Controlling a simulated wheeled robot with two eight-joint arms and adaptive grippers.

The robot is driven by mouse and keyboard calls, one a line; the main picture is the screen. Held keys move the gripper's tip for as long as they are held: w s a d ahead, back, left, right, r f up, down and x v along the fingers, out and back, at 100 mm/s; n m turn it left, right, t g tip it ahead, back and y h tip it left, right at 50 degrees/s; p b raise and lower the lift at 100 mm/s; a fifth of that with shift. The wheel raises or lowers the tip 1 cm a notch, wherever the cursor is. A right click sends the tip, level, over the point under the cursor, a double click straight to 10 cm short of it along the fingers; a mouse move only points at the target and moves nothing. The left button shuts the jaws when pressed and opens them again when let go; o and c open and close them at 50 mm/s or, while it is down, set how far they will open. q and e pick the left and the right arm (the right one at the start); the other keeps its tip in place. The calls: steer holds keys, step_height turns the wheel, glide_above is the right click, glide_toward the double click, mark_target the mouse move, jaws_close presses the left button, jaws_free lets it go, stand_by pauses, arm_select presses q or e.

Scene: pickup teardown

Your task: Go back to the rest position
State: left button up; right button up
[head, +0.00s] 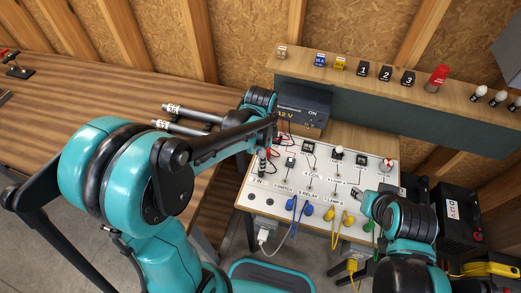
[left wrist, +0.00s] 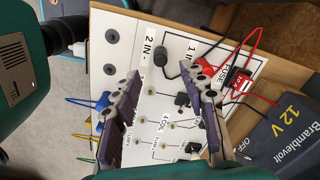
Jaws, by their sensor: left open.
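My left gripper (left wrist: 163,82) shows in the left wrist view as two purple fingers spread apart with nothing between them. It is over the white test board (left wrist: 215,55), close to the red fuse block (left wrist: 236,80) and its red and black leads. In the head view my left arm reaches in from the left to the back left of the board (head: 255,199), and its fingers are hard to make out there.
A dark 12 V power supply (head: 303,104) stands behind the board. A wooden shelf (head: 345,80) carries fuses, numbered blocks and bulbs. Blue plugs (head: 299,207) and yellow plugs (head: 337,218) sit along the board's front. A wooden bench (head: 90,95) lies left.

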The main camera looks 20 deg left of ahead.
arm_select(q)
steer(key=s+a+r+n+t+b, duration=0.4)
steer(key=s+n+t, duration=0.3)
steer(key=s+n, duration=0.3)
steer(key=r+n, duration=0.1)
steer(key=n, duration=0.2)
steer(key=shift+a+r, duration=0.2)
steer(key=shift+a, duration=0.05)
